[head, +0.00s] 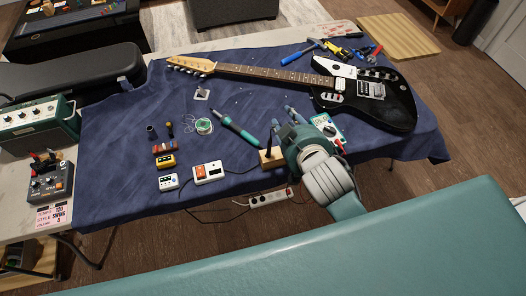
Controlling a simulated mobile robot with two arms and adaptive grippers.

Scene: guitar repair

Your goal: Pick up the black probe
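A thin black probe (269,141) appears to stand upright at a small wooden block (272,158) near the front edge of the blue cloth. A teal-edged multimeter (326,128) lies to its right, partly covered by my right arm. My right gripper (282,117) is just right of and beyond the probe, over the cloth. Its fingers point away from me and look spread, with nothing visible between them. Whether a finger touches the probe is not clear. My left gripper is not in view.
A black guitar (395,105) lies across the back and right. A teal soldering iron (235,125) and solder coil (204,126) lie left of the block. A white switch box (208,172) and small pedals (166,160) sit near the front edge. Bare cloth (115,125) is at left.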

